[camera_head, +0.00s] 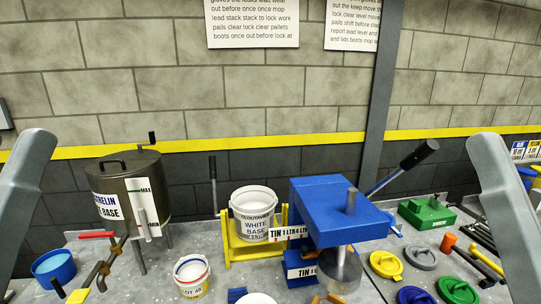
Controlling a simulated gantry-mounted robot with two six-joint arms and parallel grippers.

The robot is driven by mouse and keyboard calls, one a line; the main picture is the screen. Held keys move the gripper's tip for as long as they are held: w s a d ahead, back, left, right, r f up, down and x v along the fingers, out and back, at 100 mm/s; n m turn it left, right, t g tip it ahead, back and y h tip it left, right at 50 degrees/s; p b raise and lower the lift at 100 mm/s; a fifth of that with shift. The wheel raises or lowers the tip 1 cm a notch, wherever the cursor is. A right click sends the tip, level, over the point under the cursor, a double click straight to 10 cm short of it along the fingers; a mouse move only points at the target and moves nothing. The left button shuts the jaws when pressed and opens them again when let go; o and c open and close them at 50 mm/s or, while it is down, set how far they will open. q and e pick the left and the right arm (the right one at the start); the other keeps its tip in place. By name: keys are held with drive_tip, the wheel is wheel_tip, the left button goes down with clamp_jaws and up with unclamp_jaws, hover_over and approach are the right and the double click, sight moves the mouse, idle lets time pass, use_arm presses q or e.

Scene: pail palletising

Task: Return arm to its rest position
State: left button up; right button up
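My two arms show only as grey links, the left arm (27,185) at the left edge and the right arm (505,200) at the right. Both run up from the bottom of the picture to a rounded top end. Neither gripper is in view, so I cannot see whether they are open or hold anything. No arm link visibly touches an object on the bench.
A dark lidded tank (120,205) stands on the left, with a blue tub (54,268) before it. A white pail (253,200) sits in a yellow stand (228,243). A blue lever press (335,210) stands centre right. Several lids, including a yellow lid (386,264), lie right.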

wheel_tip(320, 180, up, 32)
drive_tip(key=p, duration=3)
drive_tip(key=shift+p, duration=0.3)
drive_tip(key=shift+r, duration=0.1)
drive_tip(key=shift+a, duration=0.1)
